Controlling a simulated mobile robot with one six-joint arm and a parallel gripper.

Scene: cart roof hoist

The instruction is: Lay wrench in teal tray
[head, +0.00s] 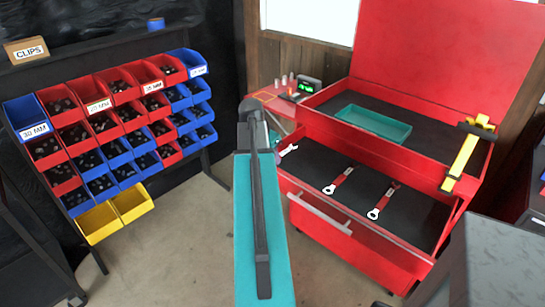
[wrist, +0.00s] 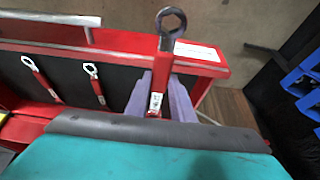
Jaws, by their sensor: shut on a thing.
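In the wrist view, my gripper (wrist: 160,98) has its purple fingers shut on a red wrench (wrist: 166,45). The wrench's dark ring end points to the top of the picture, across the red drawer edge. In the head view, my teal arm hides most of the gripper; a small pale part shows at the drawer's left end. The teal tray (head: 373,124) lies in the red cart's upper compartment, right of and beyond my gripper. It looks empty.
Two more red wrenches (head: 338,181) (head: 381,202) lie in the open black-lined drawer (head: 313,172). A yellow-and-black tool (head: 466,160) stands at the compartment's right edge. The raised red lid (head: 452,55) is behind the tray. A bin rack (head: 110,125) stands left.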

